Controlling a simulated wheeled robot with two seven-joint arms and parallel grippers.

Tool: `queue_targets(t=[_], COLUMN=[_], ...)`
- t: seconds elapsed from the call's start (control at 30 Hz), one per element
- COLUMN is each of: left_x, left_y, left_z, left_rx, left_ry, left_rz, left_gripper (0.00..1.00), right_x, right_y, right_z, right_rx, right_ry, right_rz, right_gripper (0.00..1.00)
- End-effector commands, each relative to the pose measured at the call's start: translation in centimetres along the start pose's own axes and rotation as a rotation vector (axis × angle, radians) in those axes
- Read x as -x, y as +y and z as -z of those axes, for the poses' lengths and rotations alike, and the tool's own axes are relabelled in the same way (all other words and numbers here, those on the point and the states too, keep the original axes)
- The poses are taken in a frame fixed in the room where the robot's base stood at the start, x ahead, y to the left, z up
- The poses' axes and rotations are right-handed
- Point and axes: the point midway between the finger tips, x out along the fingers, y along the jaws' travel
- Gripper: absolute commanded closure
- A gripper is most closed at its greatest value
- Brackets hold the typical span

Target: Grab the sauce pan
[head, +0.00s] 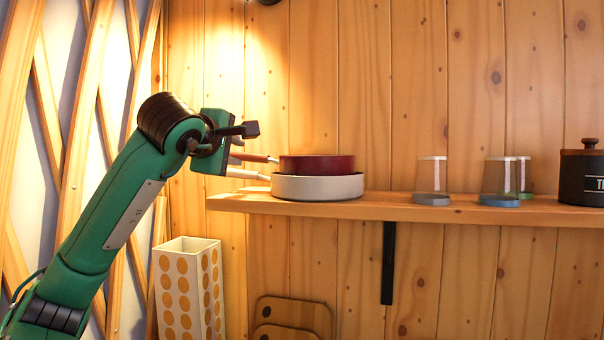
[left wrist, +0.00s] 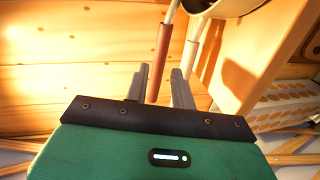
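Two pans are stacked on the wooden shelf: a dark red pan (head: 317,165) on top of a cream-white pan (head: 317,187). Their handles point left toward my left arm. My left gripper (head: 250,130) is above and left of the pans, over the handle ends. In the left wrist view its fingers (left wrist: 159,78) are apart. The red-brown handle (left wrist: 163,50) shows in line with the gap between them, and the white handle (left wrist: 190,48) is by the right finger. I cannot tell whether either handle is touched. My right gripper is not in view.
The shelf (head: 400,207) also holds glass jars (head: 432,175) and a black canister (head: 583,178) to the right. Below stand a dotted white bin (head: 188,290) and wooden boards (head: 292,318). A plank wall is behind the shelf, with lattice at left.

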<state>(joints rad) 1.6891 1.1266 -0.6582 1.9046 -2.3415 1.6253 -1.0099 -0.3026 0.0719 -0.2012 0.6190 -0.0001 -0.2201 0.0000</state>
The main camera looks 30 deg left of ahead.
Motion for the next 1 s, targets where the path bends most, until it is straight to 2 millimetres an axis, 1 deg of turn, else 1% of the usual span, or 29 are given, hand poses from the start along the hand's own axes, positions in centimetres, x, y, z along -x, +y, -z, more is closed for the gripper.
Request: queue_targets(t=[0.07,0.23,0.3,0.4,0.67,0.77,0.8,1.0], left_x=[-0.6,-3.1,-4.1,-5.0,-5.3,-5.2,-5.2,-5.2], left_y=[0.1,0.2,0.1,0.1,-0.1,-0.1,-0.1,0.0], left_z=[0.1,0.3,0.2,0.2,0.2,0.2,0.2,0.2], left_rx=[0.001,0.000,0.002,0.002,0.002,0.002,0.002,0.004], left_ry=[0.002,0.001,0.001,0.001,0.000,0.000,0.000,0.000], left_rz=[0.003,0.005,0.004,0.002,0.000,0.000,0.000,-0.002], left_gripper=[0.75,0.75,0.75,0.75,0.75,0.93,1.00,1.00], right_x=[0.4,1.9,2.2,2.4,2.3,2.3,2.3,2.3], right_y=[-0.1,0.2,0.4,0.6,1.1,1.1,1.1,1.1], right_z=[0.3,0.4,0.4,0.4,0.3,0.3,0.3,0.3], right_rx=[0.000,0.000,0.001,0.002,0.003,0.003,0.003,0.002], right_ry=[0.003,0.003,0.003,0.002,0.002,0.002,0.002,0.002], right_rz=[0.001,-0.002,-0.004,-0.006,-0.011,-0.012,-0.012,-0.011], right_gripper=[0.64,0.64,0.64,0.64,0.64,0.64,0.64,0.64])
